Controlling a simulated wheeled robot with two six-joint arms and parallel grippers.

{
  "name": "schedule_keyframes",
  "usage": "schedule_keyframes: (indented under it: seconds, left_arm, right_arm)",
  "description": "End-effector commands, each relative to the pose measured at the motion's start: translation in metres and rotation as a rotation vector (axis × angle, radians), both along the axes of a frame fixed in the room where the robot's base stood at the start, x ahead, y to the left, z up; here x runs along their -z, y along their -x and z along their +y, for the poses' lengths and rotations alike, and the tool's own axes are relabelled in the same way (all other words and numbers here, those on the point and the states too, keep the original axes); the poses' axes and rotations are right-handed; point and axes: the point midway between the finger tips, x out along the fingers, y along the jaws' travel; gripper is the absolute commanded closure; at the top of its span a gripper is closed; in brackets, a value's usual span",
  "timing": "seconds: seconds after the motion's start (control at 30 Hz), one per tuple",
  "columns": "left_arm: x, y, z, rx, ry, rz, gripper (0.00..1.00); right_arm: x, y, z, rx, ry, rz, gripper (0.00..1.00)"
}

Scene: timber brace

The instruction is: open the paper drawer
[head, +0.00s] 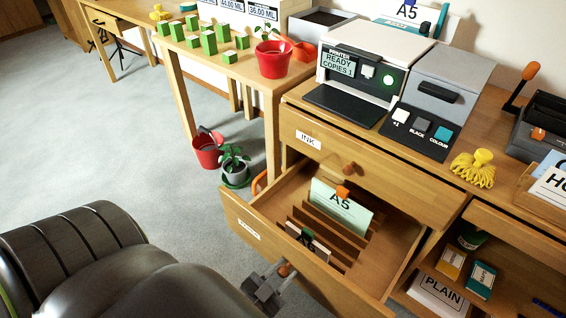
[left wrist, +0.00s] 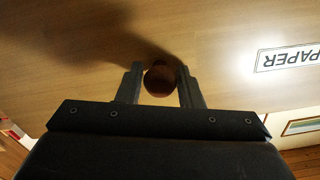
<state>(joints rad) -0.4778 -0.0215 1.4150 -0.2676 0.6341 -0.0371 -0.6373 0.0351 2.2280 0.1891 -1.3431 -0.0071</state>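The paper drawer (head: 232,205), the lower drawer of the wooden cabinet, is pulled well out. Its inside shows slanted wooden dividers, a pale green A5 card (head: 340,208) and another dark-lettered card near the front. Its label reads PAPER in the left wrist view (left wrist: 287,58). My left gripper (head: 278,277) is at the drawer's front, at its round brown knob (head: 287,269). In the left wrist view, the two fingers (left wrist: 160,84) stand against both sides of the knob (left wrist: 159,79). My right gripper is in neither view.
The ink drawer (head: 370,173) above is shut. A printer (head: 370,70) stands on the cabinet top. Open shelves (head: 500,240) with boxes and a PLAIN paper pack lie to the right.

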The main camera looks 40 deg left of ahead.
Motion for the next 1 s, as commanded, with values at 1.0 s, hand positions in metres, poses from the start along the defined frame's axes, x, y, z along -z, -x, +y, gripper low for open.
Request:
schedule_keyframes:
  seconds: [1.0]
  left_arm:
    - [0.0, 0.079, 0.003, -0.001, 0.0, 0.004, 0.5]
  right_arm:
    - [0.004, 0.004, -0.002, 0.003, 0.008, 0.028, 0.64]
